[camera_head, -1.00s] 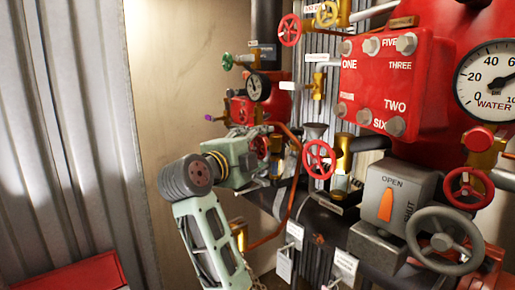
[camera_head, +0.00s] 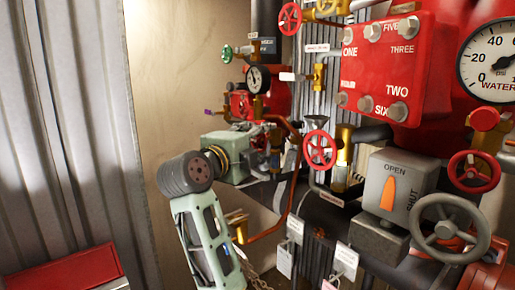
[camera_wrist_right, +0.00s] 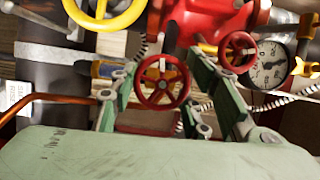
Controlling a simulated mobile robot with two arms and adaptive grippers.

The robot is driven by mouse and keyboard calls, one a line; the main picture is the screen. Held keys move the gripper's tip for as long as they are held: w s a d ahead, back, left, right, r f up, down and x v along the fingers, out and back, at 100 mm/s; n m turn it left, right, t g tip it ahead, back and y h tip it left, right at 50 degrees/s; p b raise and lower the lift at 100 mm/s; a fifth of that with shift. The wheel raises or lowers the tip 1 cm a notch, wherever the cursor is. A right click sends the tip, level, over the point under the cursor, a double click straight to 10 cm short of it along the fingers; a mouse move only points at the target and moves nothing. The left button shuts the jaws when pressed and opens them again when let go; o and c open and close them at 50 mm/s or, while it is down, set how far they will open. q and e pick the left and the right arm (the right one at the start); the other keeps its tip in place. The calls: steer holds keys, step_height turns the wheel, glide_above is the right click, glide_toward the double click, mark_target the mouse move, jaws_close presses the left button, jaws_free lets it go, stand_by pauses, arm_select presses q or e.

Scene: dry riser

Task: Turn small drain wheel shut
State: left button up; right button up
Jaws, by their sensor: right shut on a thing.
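My right gripper (camera_head: 268,139) reaches in from the lower middle of the head view, its green body side-on against the pipework. In the right wrist view a small red spoked wheel (camera_wrist_right: 162,82) with a brass centre sits between the two green fingers of the right gripper (camera_wrist_right: 165,88), which is shut on it. In the head view I cannot clearly make out this wheel behind the fingers. My left gripper is not in view.
A red wheel (camera_head: 320,149) on a brass valve stands just right of the gripper. A copper pipe (camera_head: 291,190) curves close beside it. A grey OPEN/SHUT box (camera_head: 393,190) and a grey handwheel (camera_head: 450,228) are at right. Open space lies left, before the corrugated wall.

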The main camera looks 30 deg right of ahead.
steer(key=f+m+h+b, duration=0.1)
steer(key=m+b, duration=0.1)
steer(key=b, duration=0.1)
steer(key=shift+w+f+m+t+b, duration=0.1)
steer(key=shift+f+m+t+b, duration=0.1)
steer(key=shift+m+t+b, duration=0.15)
steer(key=shift+r+m+h+b, duration=0.25)
steer(key=shift+m+h+b, duration=0.25)
steer(key=shift+m+b, duration=0.8)
steer(key=o, duration=1.1)
steer(key=shift+w+r, duration=0.1)
steer(key=shift+r, duration=0.1)
steer(key=shift+r, duration=0.1)
